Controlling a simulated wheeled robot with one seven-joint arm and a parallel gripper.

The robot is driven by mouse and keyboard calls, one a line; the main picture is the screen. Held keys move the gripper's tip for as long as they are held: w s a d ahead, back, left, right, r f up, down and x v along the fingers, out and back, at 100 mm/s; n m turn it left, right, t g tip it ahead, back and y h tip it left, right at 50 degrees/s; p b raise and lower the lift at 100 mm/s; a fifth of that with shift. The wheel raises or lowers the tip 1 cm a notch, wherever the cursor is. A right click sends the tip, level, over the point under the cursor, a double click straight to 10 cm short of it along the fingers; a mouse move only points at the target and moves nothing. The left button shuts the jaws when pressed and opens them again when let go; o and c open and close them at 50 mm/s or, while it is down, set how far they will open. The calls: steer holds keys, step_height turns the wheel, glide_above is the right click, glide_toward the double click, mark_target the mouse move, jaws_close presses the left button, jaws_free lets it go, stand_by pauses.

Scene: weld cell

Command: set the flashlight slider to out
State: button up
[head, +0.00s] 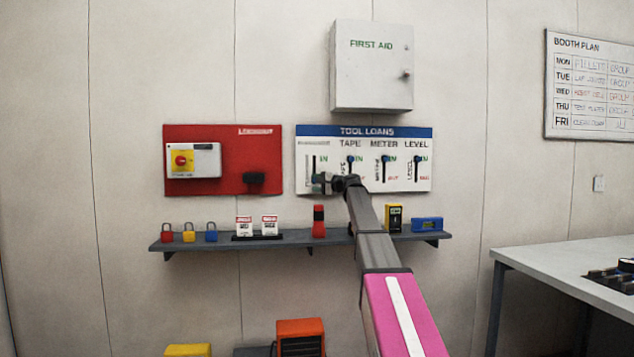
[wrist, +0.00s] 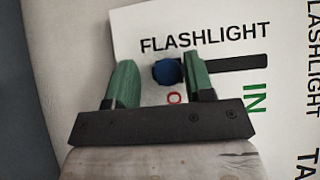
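The flashlight slider's blue knob (wrist: 167,72) sits at the left end of its black slot (wrist: 235,64) in the wrist view, beside the partly hidden red lettering (wrist: 174,98). The green IN label (wrist: 255,97) is by the other end. My gripper (wrist: 160,80) has its green fingers on either side of the knob, with a gap at the left finger; the right finger is close to it, and I cannot tell if it touches. In the head view my gripper (head: 321,182) is at the lower left of the tool loans board (head: 365,187).
The tape (head: 351,159), meter (head: 384,159) and level (head: 417,159) knobs are at their IN ends. A shelf (head: 285,241) below bears padlocks, tags and tools. A red lockout board (head: 220,185) is to the left, a first aid cabinet (head: 372,75) above.

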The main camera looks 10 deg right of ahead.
steer(key=shift+s+r, duration=0.1)
steer(key=v, duration=1)
steer(key=shift+s+d, duration=0.2)
steer(key=shift+d, duration=0.05)
